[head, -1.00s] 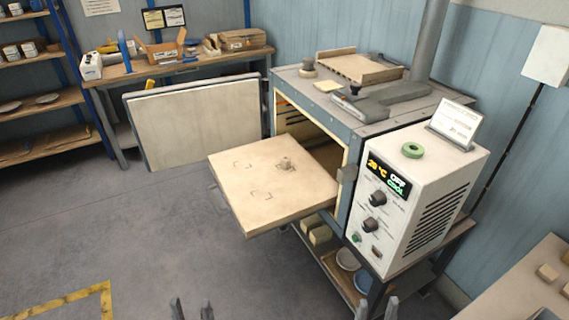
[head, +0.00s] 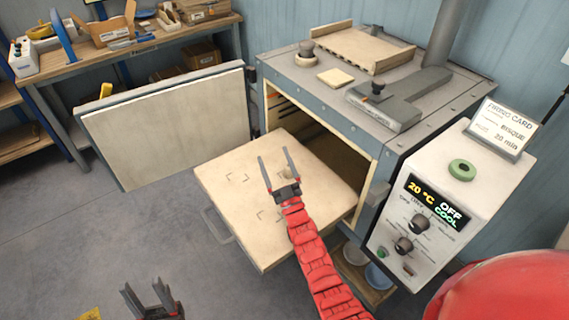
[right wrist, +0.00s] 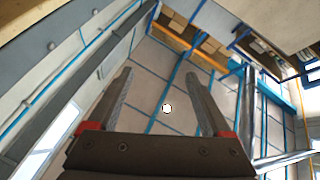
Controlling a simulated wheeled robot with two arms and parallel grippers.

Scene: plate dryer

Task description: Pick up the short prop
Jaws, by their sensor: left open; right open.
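A small cream, stubby piece (head: 286,172) stands on the pale kiln shelf (head: 245,215), partly hidden by my right gripper; I take it for the short prop, though its shape is unclear. My right gripper (head: 274,156) is open over the shelf, its fingers overlapping the piece's left side in the head view. I cannot tell its height above the shelf. In the right wrist view the same gripper (right wrist: 160,76) is open with nothing held, and no prop shows. My left gripper (head: 142,285) is open and empty low at the left, over the floor.
The shelf, with several corner marks, sticks out of the open kiln (head: 340,115). The control box (head: 425,205) reads 20 °C, OFF, COOL. A large pale panel (head: 165,125) stands at the left, before a workbench (head: 120,55).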

